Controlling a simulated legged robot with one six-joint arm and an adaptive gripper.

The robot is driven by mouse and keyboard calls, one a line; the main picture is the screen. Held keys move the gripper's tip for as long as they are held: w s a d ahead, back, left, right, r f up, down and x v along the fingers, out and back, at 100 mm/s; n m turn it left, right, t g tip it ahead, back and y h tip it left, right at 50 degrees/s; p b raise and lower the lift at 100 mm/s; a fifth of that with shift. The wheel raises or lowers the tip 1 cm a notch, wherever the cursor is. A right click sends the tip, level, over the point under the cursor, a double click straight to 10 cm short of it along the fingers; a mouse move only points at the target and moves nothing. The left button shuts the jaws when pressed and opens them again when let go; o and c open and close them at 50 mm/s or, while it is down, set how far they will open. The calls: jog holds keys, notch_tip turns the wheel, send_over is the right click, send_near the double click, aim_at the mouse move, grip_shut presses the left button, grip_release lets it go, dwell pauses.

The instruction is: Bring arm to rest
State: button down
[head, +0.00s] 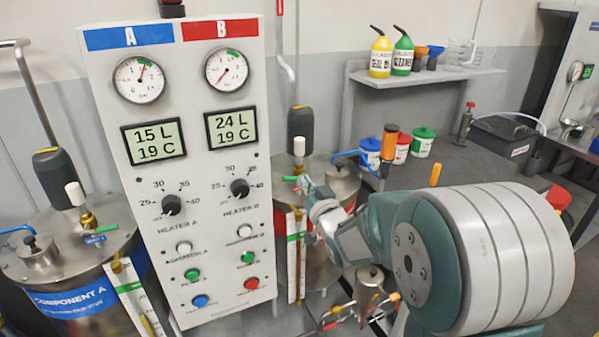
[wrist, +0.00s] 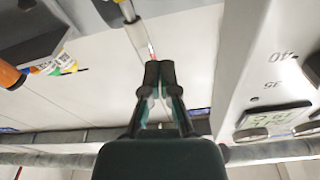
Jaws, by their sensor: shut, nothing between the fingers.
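My arm (head: 500,255), teal and light grey, fills the lower right of the head view. Its far end reaches left toward the right side of the control panel, in front of the component B drum. My gripper (wrist: 160,72) shows in the middle of the wrist view. Its two dark fingers are shut together with nothing between them. In the head view the fingers are too small to make out clearly.
The control panel (head: 182,230) stands left of my arm, with gauges, displays, knobs and buttons. The component A drum (head: 75,300) is at far left. A shelf (head: 425,75) holds yellow and green bottles. Small buckets (head: 396,148) stand below it.

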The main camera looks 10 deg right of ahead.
jog(key=shift+s+d+f, duration=0.1)
jog(key=shift+s+d, duration=0.65)
jog(key=shift+d, duration=0.35)
